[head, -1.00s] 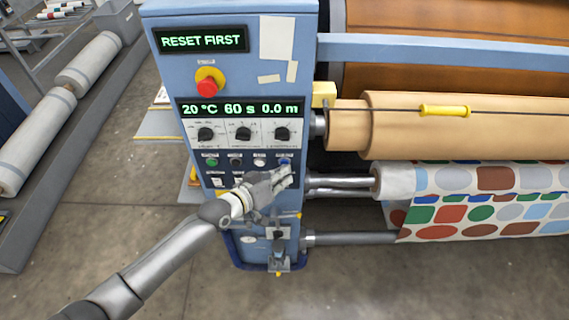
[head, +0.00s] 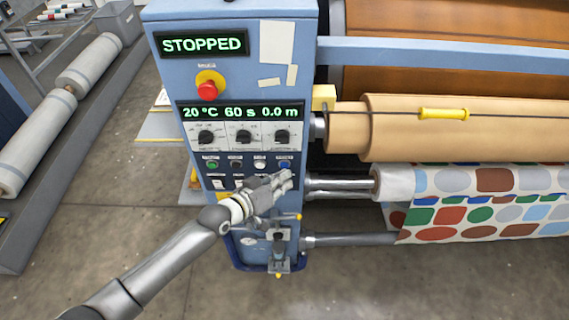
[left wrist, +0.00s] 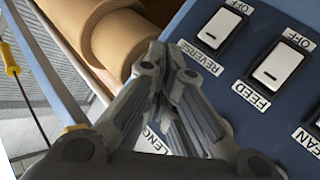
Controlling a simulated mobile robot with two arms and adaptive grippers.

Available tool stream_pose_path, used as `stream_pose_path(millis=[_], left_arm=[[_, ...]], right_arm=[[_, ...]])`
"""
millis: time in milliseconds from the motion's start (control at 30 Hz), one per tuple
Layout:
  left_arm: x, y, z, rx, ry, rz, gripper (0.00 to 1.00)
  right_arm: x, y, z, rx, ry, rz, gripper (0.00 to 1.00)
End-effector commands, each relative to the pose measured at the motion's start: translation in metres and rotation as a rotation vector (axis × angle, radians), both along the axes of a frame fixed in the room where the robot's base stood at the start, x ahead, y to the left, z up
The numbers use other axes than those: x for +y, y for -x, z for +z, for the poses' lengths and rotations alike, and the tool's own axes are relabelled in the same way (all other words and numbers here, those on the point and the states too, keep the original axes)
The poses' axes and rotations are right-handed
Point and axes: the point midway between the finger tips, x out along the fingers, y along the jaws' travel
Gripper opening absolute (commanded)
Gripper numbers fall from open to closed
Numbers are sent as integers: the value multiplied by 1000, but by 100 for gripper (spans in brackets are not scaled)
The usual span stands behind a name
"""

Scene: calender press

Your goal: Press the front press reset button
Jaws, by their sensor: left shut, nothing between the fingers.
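The front press panel (head: 195,170) is a blue cabinet in the middle of the head view. Its upper display (head: 202,44) reads STOPPED. A row of small buttons sits below three dials; the blue button (head: 285,164) is at its right end, its label too small to read. My left gripper (head: 287,178) is shut and empty, just below the blue button in the head view, apparently apart from it. In the left wrist view the closed fingers (left wrist: 166,62) are beside the REVERSE rocker switch (left wrist: 221,30); no round button is visible there. My right gripper is not in view.
A red emergency-stop knob (head: 208,90) is higher on the panel. The FEED switch (left wrist: 276,65) is near the fingers. Rollers with patterned cloth (head: 480,190) extend right of the cabinet. Clear floor (head: 110,210) lies to the left.

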Motion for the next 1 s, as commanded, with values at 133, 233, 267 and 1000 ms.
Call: stream_pose_path(millis=[133,233,267,1000], left_arm=[[0,3,0,-1,0,0,0],[0,3,0,-1,-1,0,0],[0,3,0,-1,-1,0,0],[0,53,1,-1,-1,0,0]], right_arm=[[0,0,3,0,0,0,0],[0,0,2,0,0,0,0],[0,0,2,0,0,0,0],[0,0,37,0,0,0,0]])
